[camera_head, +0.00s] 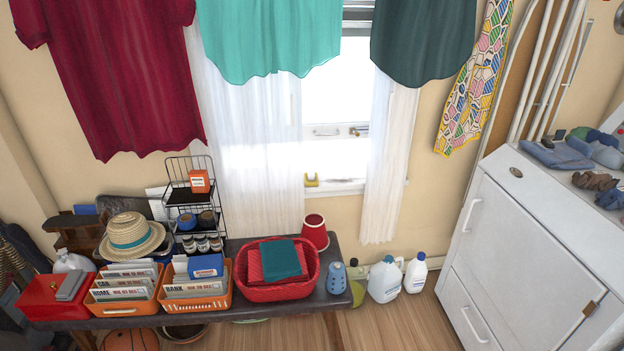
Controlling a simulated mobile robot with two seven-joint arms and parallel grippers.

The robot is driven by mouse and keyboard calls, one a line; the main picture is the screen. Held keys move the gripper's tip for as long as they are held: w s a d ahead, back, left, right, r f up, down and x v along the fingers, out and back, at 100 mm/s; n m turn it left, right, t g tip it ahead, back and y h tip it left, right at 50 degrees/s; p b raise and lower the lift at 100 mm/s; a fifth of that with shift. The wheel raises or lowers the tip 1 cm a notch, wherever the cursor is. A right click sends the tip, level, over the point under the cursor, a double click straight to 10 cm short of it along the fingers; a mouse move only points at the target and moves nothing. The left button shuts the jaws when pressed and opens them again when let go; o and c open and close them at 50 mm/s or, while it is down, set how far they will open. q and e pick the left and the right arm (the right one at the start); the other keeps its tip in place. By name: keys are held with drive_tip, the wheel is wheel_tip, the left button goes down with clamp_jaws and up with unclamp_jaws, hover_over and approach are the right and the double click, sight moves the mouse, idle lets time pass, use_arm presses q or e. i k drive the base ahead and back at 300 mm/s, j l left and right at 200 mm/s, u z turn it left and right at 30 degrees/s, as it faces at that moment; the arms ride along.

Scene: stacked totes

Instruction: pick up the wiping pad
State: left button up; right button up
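I cannot tell for sure which item is the wiping pad. A small yellow item (312,181) sits on the window sill. A blue block-like item (205,265) lies on top of the right orange basket (222,302). A flat grey item (71,286) lies on a red box (42,304) at the left end of the bench. A folded teal cloth (284,259) lies in a red basket (283,291). Neither of my grippers is in view.
The dark bench (335,277) is crowded with baskets, a straw hat (131,236) and a wire rack (190,172). Jugs (385,281) stand on the floor. A white cabinet (545,235) stands at right. Shirts hang above. Wooden floor (400,326) is clear at front.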

sight(311, 177)
drive_tip(key=u, duration=0.7)
drive_tip(key=i+l+u, duration=0.1)
drive_tip(key=l+u, duration=0.45)
drive_tip(key=u, duration=0.15)
drive_tip(key=i+l+u, duration=0.1)
drive_tip(key=l+u, duration=0.45)
drive_tip(key=l, duration=0.35)
drive_tip(key=k+l+u, duration=0.2)
drive_tip(key=l, duration=1.05)
drive_tip(key=l+u, duration=0.1)
drive_tip(key=l, duration=0.6)
drive_tip(key=k, duration=0.1)
